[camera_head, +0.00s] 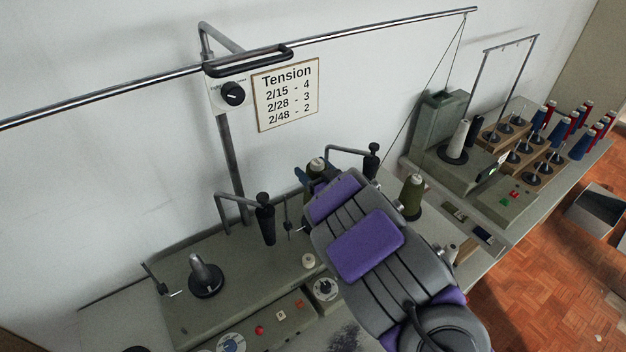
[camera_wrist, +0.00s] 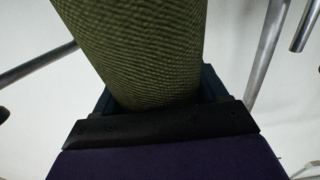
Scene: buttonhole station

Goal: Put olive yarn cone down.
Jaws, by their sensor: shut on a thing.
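An olive yarn cone fills the upper middle of the wrist view (camera_wrist: 140,45), between the dark jaws of my gripper (camera_wrist: 160,105). In the head view, my gripper (camera_head: 312,178) is at the far end of my purple and grey arm, mostly hidden by it. The pale top and a bit of olive yarn of a cone (camera_head: 316,165) show there, and this seems to be the held one. Whether its base touches anything is hidden. A second olive cone (camera_head: 412,195) stands upright to the right of my arm.
A bare cone holder (camera_head: 205,278) with a spindle stands on the left machine bed. Tension arms with black knobs (camera_head: 265,215) rise near my gripper. A white cone (camera_head: 457,140) and several red and blue cones (camera_head: 585,140) stand at right. A "Tension" sign (camera_head: 286,93) hangs above.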

